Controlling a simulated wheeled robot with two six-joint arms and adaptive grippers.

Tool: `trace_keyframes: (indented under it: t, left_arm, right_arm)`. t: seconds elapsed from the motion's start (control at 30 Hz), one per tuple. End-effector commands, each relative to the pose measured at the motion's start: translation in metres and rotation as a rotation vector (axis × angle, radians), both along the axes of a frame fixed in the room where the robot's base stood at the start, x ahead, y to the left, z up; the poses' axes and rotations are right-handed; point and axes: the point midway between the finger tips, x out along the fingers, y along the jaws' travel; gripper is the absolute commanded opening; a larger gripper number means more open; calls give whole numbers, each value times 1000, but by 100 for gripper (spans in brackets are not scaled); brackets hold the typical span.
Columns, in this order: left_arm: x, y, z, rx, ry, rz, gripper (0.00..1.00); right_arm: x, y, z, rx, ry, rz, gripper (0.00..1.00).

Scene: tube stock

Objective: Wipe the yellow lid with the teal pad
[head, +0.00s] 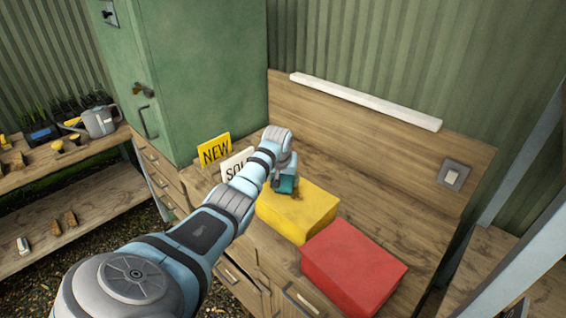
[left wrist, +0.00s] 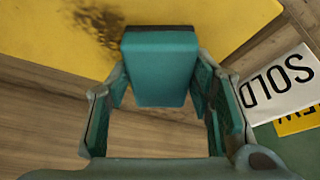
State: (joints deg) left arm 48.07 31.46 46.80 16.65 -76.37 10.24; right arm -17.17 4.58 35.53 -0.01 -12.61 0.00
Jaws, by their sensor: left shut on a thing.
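The yellow lid (head: 308,215) is the top of a yellow box on the wooden counter. In the left wrist view the yellow lid (left wrist: 200,20) fills the top, with a dark smudge (left wrist: 98,22) left of the pad. My left gripper (head: 285,180) is over the lid's far left part. It is shut on the teal pad (left wrist: 160,68), which sits between its fingers (left wrist: 165,100). The pad (head: 287,186) is at or just above the lid; I cannot tell if they touch. My right gripper is not in view.
A red box (head: 352,266) stands right of the yellow one. A yellow "NEW" sign (head: 214,149) and a white "SOLD" sign (head: 236,162) stand left of my gripper. A green cabinet (head: 200,80) rises behind them. The counter's right part is clear.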

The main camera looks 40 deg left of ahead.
Motion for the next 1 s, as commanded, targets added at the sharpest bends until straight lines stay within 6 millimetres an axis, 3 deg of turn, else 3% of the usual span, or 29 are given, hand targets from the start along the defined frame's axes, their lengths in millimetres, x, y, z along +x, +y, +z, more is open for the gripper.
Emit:
trace_keyframes:
  t: [0.03, 1.0]
  left_arm:
    - [-1, -8, 5, -3, 5, -3, 26]
    - [3, -90, 1, -4, 2, -1, 25]
  right_arm:
    - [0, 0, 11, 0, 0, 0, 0]
    - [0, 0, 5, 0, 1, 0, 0]
